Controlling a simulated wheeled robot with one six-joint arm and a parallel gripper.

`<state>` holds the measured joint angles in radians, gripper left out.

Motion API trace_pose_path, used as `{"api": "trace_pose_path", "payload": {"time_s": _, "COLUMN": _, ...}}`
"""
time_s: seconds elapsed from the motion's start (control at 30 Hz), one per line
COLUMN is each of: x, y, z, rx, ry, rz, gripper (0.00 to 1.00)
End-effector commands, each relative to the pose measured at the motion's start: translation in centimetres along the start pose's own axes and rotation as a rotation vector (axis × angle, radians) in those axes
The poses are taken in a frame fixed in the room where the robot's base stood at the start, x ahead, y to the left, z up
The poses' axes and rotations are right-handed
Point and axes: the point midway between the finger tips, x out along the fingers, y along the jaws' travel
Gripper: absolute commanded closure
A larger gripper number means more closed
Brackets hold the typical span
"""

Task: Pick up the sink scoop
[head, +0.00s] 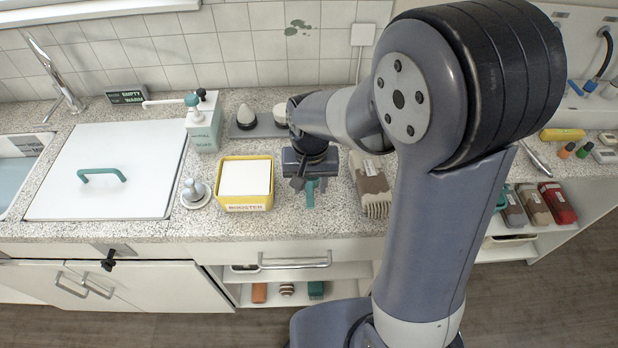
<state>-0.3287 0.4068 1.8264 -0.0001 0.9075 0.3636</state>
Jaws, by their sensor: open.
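My gripper (303,183) points down over the counter, right of the yellow booster box. It is open. A teal piece (311,192) shows right at the fingers, partly hidden by them; it may be the sink scoop's handle, but its full shape is hidden. I cannot tell whether the fingers touch it. The sink (20,172) is at the far left edge, only partly in view, and no scoop can be made out in it.
A yellow booster box (246,208) and a metal knobbed lid (195,194) stand left of my gripper. A white lid with teal handle (100,172) and a soap dispenser (203,125) are farther left.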

Motion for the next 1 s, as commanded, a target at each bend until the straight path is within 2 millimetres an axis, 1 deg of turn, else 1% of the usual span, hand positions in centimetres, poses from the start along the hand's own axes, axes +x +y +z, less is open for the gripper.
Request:
{"api": "trace_pose_path", "payload": {"time_s": 0.2, "x": 3.0, "y": 0.0, "z": 0.2, "rx": 0.0, "ry": -0.005, "rz": 0.002, "gripper": 0.58}}
{"api": "trace_pose_path", "payload": {"time_s": 0.3, "x": 3.9, "y": 0.0, "z": 0.2, "rx": 0.0, "ry": -0.004, "rz": 0.001, "gripper": 0.58}}
{"api": "trace_pose_path", "payload": {"time_s": 0.4, "x": 4.2, "y": 0.0, "z": 0.1, "rx": 0.0, "ry": -0.001, "rz": 0.0, "gripper": 0.58}}
{"api": "trace_pose_path", "payload": {"time_s": 0.6, "x": 4.2, "y": 0.0, "z": 0.1, "rx": 0.0, "ry": -0.001, "rz": 0.0, "gripper": 0.58}}
{"api": "trace_pose_path", "payload": {"time_s": 1.0, "x": 4.2, "y": 0.0, "z": 0.1, "rx": 0.0, "ry": -0.001, "rz": 0.0, "gripper": 0.91}}
